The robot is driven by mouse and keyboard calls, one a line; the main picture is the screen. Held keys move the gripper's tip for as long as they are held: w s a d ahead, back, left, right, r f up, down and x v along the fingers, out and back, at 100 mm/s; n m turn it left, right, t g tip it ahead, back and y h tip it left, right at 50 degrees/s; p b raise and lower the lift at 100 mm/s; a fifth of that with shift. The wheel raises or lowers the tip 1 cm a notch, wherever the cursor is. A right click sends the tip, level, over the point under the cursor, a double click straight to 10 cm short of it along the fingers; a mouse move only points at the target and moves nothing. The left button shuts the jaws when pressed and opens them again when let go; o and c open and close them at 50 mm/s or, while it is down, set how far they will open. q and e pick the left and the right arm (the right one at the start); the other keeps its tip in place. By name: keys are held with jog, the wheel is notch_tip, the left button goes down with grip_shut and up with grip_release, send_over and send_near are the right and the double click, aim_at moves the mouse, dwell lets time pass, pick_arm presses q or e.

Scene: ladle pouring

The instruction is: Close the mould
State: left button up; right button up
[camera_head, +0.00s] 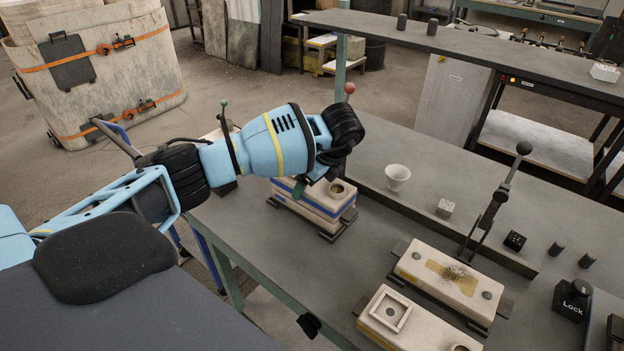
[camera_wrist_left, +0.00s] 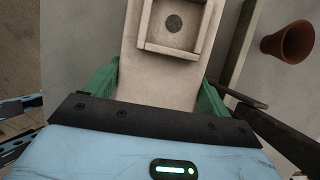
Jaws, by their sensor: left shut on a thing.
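My left gripper (camera_head: 305,188) reaches down over the left end of a pale block mould (camera_head: 325,213) with a blue band along its side. In the left wrist view its green fingers (camera_wrist_left: 155,92) straddle the pale block (camera_wrist_left: 185,75), shut on it. The block's top has a square raised frame (camera_wrist_left: 172,45) with a dark round spot inside. The block appears stacked on the lower part; whether a gap remains cannot be told. Another mould half (camera_head: 415,267), with a dark grainy patch, and a framed block (camera_head: 420,330) lie to the right. My right gripper is not in view.
A white cup (camera_head: 398,174) stands behind, right of the banded mould. A tall lever with a dark knob (camera_head: 523,149) rises behind the right-hand half. A black "Lock" weight (camera_head: 572,299) and small dark cylinders stand at the right. Bare table lies between the moulds.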

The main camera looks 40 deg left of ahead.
pick_arm(q)
jog(key=shift+w+f, duration=0.1)
dwell(0.5)
jog(key=o, duration=1.7)
jog(key=shift+c, duration=0.2)
jog(key=shift+f, duration=0.2)
jog(key=v, duration=0.8)
jog(key=shift+r, duration=0.1)
